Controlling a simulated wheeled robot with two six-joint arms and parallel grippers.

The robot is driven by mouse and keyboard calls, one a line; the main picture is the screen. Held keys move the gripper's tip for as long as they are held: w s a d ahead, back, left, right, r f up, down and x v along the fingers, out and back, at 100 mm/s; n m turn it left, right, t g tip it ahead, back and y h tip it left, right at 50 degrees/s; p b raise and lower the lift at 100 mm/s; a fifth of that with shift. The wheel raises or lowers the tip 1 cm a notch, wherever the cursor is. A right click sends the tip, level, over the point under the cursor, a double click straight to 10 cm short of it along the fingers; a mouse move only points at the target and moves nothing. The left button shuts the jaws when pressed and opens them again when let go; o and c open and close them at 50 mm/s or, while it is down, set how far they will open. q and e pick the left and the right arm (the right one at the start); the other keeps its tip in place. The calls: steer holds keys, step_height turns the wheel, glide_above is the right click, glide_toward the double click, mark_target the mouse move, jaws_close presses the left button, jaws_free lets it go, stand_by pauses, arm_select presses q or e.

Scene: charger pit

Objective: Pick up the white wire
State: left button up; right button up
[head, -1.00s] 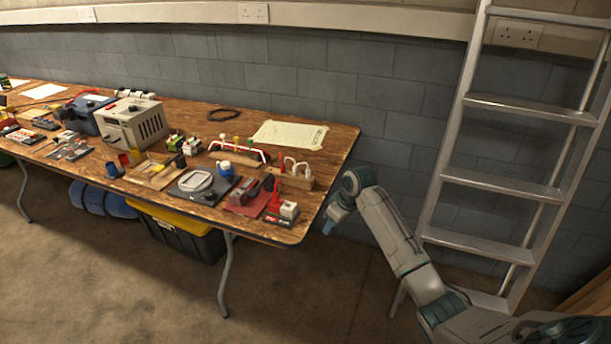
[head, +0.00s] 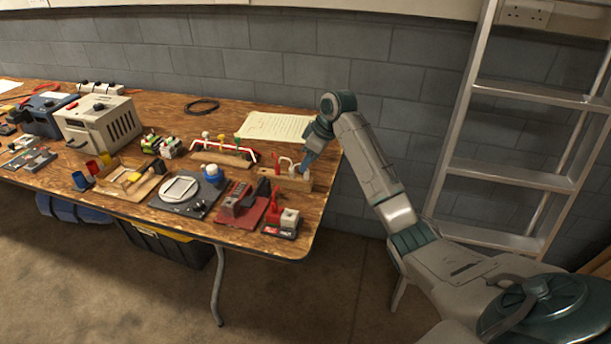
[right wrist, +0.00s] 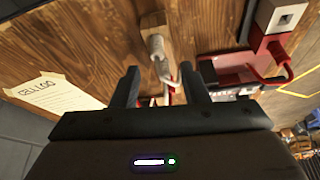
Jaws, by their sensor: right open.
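The white wire (head: 284,160) is bent in an arch on a small wooden block (head: 291,180) near the table's right end. My right gripper (head: 307,164) is at the right part of this block and hides some of it. In the right wrist view, the open jaws (right wrist: 160,86) are on either side of a pale wire (right wrist: 158,58) by the block's end (right wrist: 151,22). I cannot tell if they touch it. My left gripper is out of view.
A red tool stand (head: 243,207) and a red-and-white part (head: 287,222) sit close in front of the block. A paper sheet (head: 275,126) lies behind. A ladder (head: 470,120) leans at the right. Several other items crowd the table's left.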

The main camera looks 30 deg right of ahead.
mark_target(307, 178)
steer(key=x, duration=0.4)
steer(key=shift+s+d+f, duration=0.25)
steer(key=shift+d, duration=0.05)
steer(key=shift+w+f, duration=0.1)
steer(key=shift+f, duration=0.1)
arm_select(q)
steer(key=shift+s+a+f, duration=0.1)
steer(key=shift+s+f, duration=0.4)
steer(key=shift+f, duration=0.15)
arm_select(e)
steer(key=shift+c, duration=1.1)
jaws_close()
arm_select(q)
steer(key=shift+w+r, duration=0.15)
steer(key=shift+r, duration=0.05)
arm_select(e)
steer(key=shift+r, duration=0.1)
